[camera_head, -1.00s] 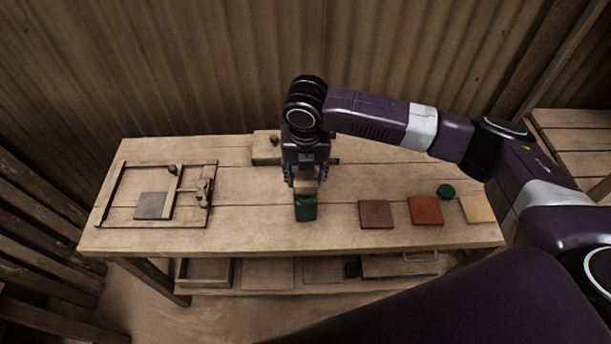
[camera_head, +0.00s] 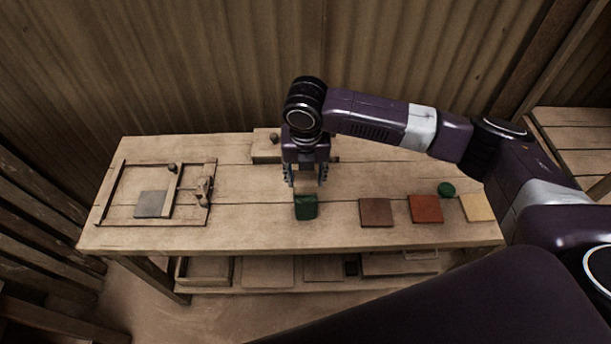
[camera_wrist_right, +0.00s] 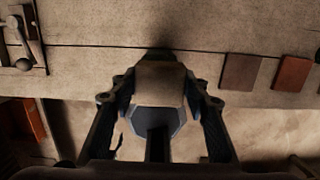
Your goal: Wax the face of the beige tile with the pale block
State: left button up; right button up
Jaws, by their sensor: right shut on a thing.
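The beige tile (camera_head: 477,208) lies flat near the right end of the workbench, at the end of a row of tiles. My right gripper (camera_head: 306,186) is over the middle of the bench, pointing down, shut on the pale block (camera_wrist_right: 160,84). The block sits between its fingers in the right wrist view; only a little of it shows in the head view (camera_head: 306,184). A dark green container (camera_head: 306,209) is right below the block. I cannot tell if block and container touch. The gripper is well left of the beige tile. My left gripper is not in view.
A brown tile (camera_head: 376,212) and an orange-red tile (camera_head: 424,208) lie between the container and the beige tile. A round green thing (camera_head: 446,190) is behind them. A wooden frame with a grey tile (camera_head: 152,204) is at left. A wooden block (camera_head: 265,153) stands behind.

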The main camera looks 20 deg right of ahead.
aim_at(306, 177)
jog(key=shift+s+f+p, duration=0.15)
jog(key=shift+p, duration=0.25)
dwell(1.5)
notch_tip(306, 177, up, 7)
jog(key=p, duration=0.8)
dwell(0.8)
